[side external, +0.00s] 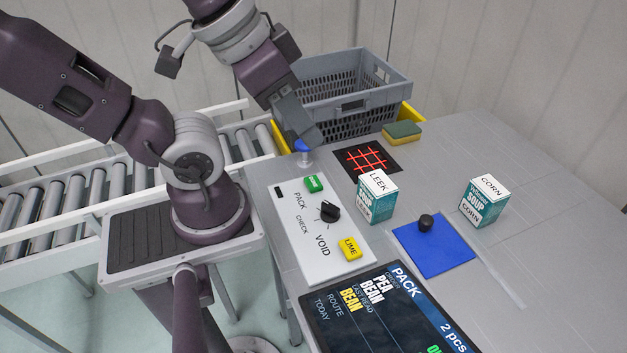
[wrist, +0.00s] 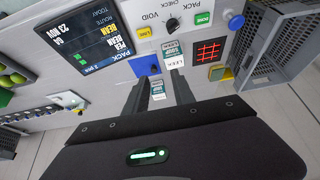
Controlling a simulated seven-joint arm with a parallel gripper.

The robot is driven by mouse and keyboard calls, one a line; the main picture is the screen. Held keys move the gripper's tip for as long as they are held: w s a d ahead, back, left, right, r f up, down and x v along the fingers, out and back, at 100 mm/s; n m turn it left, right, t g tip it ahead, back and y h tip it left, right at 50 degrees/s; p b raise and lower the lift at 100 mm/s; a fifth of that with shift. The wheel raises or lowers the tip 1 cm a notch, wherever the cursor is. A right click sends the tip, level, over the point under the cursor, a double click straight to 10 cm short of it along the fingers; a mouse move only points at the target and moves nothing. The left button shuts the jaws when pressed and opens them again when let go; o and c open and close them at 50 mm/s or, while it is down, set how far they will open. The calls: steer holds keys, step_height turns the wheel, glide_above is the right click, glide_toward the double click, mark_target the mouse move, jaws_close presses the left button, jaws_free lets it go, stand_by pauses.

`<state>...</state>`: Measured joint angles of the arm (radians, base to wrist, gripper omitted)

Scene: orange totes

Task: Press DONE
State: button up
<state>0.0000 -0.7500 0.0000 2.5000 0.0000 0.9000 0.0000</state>
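The green DONE button (side external: 313,183) is at the far end of the white control panel (side external: 318,250) in the side view. It also shows in the wrist view (wrist: 203,19), with its label upside down. My gripper (side external: 300,128) is above the table, beyond the button and near the tote in the side view. In the wrist view my gripper (wrist: 160,78) has its two fingers apart, with soup boxes visible beyond them. It holds nothing that I can see, and the button lies outside the gap between the fingers.
The panel also carries a black knob (side external: 330,211) and a yellow LIME button (side external: 350,248). A blue-topped object (side external: 301,146) stands close to my gripper in the picture. The LEEK box (side external: 377,198), CORN box (side external: 484,203), blue mat (side external: 450,256) and grey tote (side external: 352,118) surround the panel's right side.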

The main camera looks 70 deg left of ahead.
jaws_close()
stand_by(1.3)
steer(key=w+a+f+n+g+h, duration=0.1)
steer(key=w+a+f+n+h, duration=0.1)
steer(key=n, duration=0.7)
steer(key=w+a+f+n+g+h, duration=0.1)
steer(key=w+a+f+n+h, duration=0.2)
steer(key=a+f+n, duration=0.4)
steer(key=w+a+f+n+g+h, duration=0.1)
steer(key=a+f+n+h, duration=0.3)
steer(key=n, duration=0.9)
steer(key=w+a+f, duration=0.1)
steer(key=a, duration=0.2)
steer(key=shift+w+f+g, duration=0.15)
steer(key=shift+w+g, duration=0.15)
